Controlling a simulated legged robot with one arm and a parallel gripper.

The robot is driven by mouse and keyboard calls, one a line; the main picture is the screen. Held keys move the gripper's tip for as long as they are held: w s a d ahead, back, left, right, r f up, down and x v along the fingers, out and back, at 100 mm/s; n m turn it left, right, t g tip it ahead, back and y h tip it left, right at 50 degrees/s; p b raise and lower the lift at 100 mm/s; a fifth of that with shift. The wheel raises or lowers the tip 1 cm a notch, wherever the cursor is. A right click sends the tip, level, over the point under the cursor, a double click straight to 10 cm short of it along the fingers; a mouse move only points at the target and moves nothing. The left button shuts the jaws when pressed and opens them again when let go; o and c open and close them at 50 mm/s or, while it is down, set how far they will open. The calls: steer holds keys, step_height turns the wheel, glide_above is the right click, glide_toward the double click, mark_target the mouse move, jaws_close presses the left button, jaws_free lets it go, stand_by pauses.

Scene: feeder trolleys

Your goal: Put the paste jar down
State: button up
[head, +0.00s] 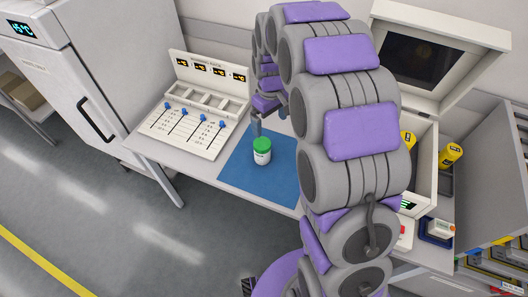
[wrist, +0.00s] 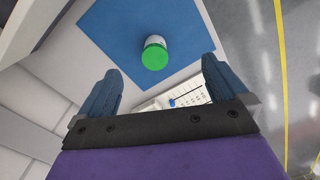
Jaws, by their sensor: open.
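The paste jar (head: 262,152) is a small white jar with a green lid. It stands upright on a blue mat (head: 240,174) on the bench. In the wrist view the jar (wrist: 154,54) shows its green lid, with the blue mat (wrist: 105,22) around it. My gripper (wrist: 158,85) is open, its two blue-grey fingers wide apart. The jar is beyond the fingertips, clear of both fingers. In the head view my arm covers part of the mat, and only part of my gripper (head: 257,126) shows, just above and behind the jar.
A white panel with blue sliders and small displays (head: 200,118) stands left of the mat. A white cabinet with a black handle (head: 75,75) is farther left. At right are an open-lidded machine (head: 425,62) and a yellow bottle (head: 450,155). The bench's front edge is close to the mat.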

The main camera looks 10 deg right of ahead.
steer(key=n, duration=0.1)
glide_above(262, 143)
step_height(262, 143, down, 5)
steer(key=f, duration=0.2)
steer(key=f+b, duration=0.1)
steer(key=f, duration=0.1)
steer(key=d+f, duration=0.1)
steer(key=f, duration=0.1)
steer(key=shift+s+f, duration=0.1)
steer(key=shift+f, duration=0.25)
steer(key=f+b, duration=0.1)
steer(key=f, duration=0.2)
steer(key=a+f, duration=0.1)
steer(key=f, duration=0.2)
steer(key=shift+b, duration=0.4)
step_height(262, 143, down, 5)
steer(key=shift+d+b, duration=0.1)
steer(key=shift+b, duration=0.85)
steer(key=shift+r, duration=0.1)
steer(key=shift+a, duration=0.2)
steer(key=shift+c, duration=0.8)
steer(key=shift+d, duration=0.1)
steer(key=c, duration=1.3)
